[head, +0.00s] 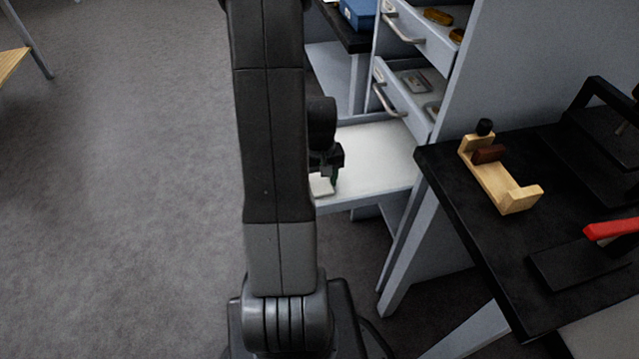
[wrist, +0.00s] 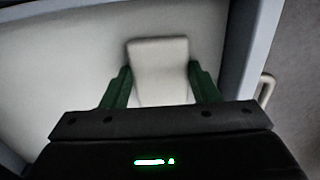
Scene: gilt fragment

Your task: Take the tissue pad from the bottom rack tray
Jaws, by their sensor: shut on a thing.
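The tissue pad (wrist: 160,72) is a small off-white block in the wrist view, between the two green fingers of my gripper (wrist: 160,84). My gripper is shut on it. In the head view the pad (head: 321,186) shows as a pale patch below my gripper (head: 325,178), partly hidden by my arm. The bottom rack tray (head: 375,160) is a pale, pulled-out tray with a grey rim, and the pad is at its front left part. I cannot tell whether the pad touches the tray floor.
Two upper drawers (head: 405,100) with handles stand open above the tray. A black table (head: 455,200) at right holds a wooden holder (head: 498,178) and a red-handled tool (head: 610,229). A blue box (head: 358,13) is at the back. The carpet at left is clear.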

